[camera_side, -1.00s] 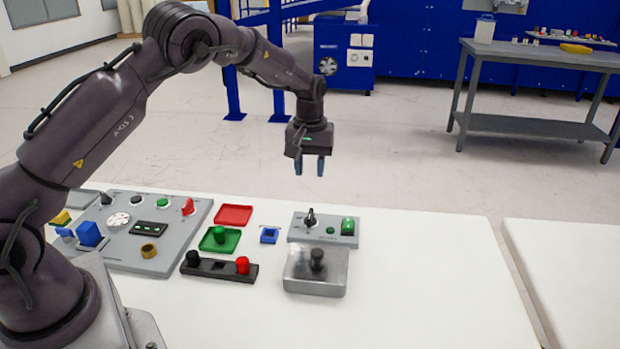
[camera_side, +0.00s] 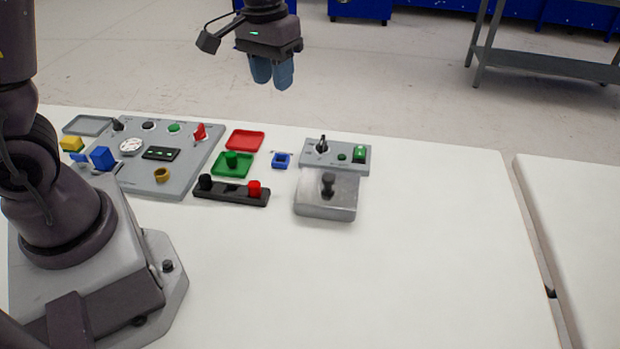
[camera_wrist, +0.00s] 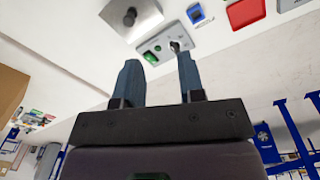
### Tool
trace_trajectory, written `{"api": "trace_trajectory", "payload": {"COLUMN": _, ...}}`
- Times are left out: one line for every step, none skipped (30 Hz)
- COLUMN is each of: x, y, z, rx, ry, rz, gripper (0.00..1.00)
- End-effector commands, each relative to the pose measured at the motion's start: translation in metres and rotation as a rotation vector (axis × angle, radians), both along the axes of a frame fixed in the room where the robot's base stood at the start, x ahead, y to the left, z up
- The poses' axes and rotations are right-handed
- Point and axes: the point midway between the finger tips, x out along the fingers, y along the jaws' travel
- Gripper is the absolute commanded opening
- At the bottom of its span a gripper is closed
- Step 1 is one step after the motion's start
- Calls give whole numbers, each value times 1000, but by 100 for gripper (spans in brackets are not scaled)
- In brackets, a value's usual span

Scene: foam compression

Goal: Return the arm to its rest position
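My gripper (camera_side: 272,76) hangs in the air at the top of the side view, above and behind the table's far edge, fingers pointing down. Its two blue-grey fingers stand apart with nothing between them; the wrist view also shows my gripper (camera_wrist: 158,82) open and empty. The grey metal box with a dark knob (camera_side: 326,205) sits on the table, apart from the gripper. Behind it is the small control panel (camera_side: 335,155) with a black switch and green buttons, also in the wrist view (camera_wrist: 165,47).
The white table (camera_side: 420,260) is clear at front and right. At left stand a large grey panel (camera_side: 190,180), a red tray (camera_side: 245,140), a green tray (camera_side: 232,170), a blue socket (camera_side: 281,160) and a black strip with knobs (camera_side: 231,193). A grey bench (camera_side: 545,65) stands behind.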

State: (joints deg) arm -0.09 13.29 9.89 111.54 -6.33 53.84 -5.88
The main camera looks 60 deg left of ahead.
Motion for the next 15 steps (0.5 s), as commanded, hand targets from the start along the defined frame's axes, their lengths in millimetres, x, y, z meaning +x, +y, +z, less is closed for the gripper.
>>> {"api": "trace_trajectory", "payload": {"x": -18, "y": -7, "z": 15, "rx": -1, "ry": -35, "rz": -43, "gripper": 36}}
{"api": "trace_trajectory", "payload": {"x": -27, "y": -11, "z": 22, "rx": 1, "ry": -51, "rz": -66, "gripper": 36}}
{"api": "trace_trajectory", "payload": {"x": -40, "y": -15, "z": 30, "rx": 6, "ry": -72, "rz": -98, "gripper": 36}}
{"api": "trace_trajectory", "payload": {"x": -50, "y": -19, "z": 35, "rx": 10, "ry": -89, "rz": -121, "gripper": 36}}
{"api": "trace_trajectory", "payload": {"x": -60, "y": -22, "z": 40, "rx": 14, "ry": -107, "rz": -142, "gripper": 36}}
{"api": "trace_trajectory", "payload": {"x": -72, "y": -26, "z": 46, "rx": 22, "ry": -131, "rz": -172, "gripper": 36}}
{"api": "trace_trajectory", "payload": {"x": -82, "y": -28, "z": 50, "rx": 30, "ry": -151, "rz": -193, "gripper": 36}}
{"api": "trace_trajectory", "payload": {"x": -91, "y": -31, "z": 53, "rx": 37, "ry": -170, "rz": -212, "gripper": 36}}
{"api": "trace_trajectory", "payload": {"x": -103, "y": -34, "z": 58, "rx": 47, "ry": -198, "rz": -235, "gripper": 36}}
{"api": "trace_trajectory", "payload": {"x": -112, "y": -36, "z": 60, "rx": 55, "ry": -218, "rz": -252, "gripper": 36}}
{"api": "trace_trajectory", "payload": {"x": -120, "y": -38, "z": 63, "rx": 65, "ry": -238, "rz": -267, "gripper": 36}}
{"api": "trace_trajectory", "payload": {"x": -130, "y": -40, "z": 66, "rx": 77, "ry": -265, "rz": -284, "gripper": 36}}
{"api": "trace_trajectory", "payload": {"x": -137, "y": -41, "z": 67, "rx": 85, "ry": -285, "rz": -293, "gripper": 36}}
{"api": "trace_trajectory", "payload": {"x": -143, "y": -43, "z": 69, "rx": 93, "ry": -304, "rz": -300, "gripper": 36}}
{"api": "trace_trajectory", "payload": {"x": -149, "y": -44, "z": 72, "rx": 102, "ry": -330, "rz": -307, "gripper": 36}}
